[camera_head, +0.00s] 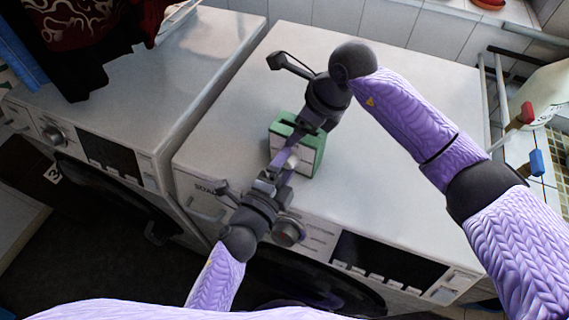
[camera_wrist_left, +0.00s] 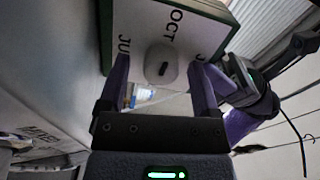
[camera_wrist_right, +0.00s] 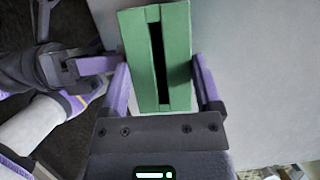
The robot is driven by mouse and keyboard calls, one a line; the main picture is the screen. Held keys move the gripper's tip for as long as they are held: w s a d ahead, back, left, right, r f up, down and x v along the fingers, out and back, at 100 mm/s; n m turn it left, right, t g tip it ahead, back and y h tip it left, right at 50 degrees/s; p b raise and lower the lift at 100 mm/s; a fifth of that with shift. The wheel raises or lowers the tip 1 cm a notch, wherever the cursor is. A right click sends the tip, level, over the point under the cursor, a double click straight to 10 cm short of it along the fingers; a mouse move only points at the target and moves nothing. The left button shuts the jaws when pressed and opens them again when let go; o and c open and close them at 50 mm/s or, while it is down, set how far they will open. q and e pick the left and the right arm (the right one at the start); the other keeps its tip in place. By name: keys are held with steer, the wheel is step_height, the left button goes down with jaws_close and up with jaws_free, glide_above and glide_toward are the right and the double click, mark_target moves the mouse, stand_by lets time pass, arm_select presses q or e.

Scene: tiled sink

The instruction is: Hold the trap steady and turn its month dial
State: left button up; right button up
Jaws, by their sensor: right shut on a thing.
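The trap (camera_head: 311,150) is a green box with a slot in its top and a white front, standing on the right-hand white machine. My right gripper (camera_wrist_right: 160,85) has a finger against each side of the green box and is shut on it from above. In the left wrist view, the trap's white front (camera_wrist_left: 143,20) carries month letters, with OCT readable and others partly cut off. The pale month dial knob (camera_wrist_left: 162,64) has a dark mark. My left gripper (camera_wrist_left: 158,78) is open, its fingers on either side of the knob with gaps visible. Contact is not seen.
The white machine top (camera_head: 400,120) is clear around the trap. A second white machine (camera_head: 140,80) stands to the left, with dark cloth (camera_head: 90,45) on it. A tiled wall is behind. A red-handled and a blue-handled item are at the right.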

arm_select(q)
steer(key=v, duration=1.2)
steer(key=shift+f, duration=0.1)
arm_select(e)
steer(key=o, duration=1.2)
steer(key=shift+c, duration=0.2)
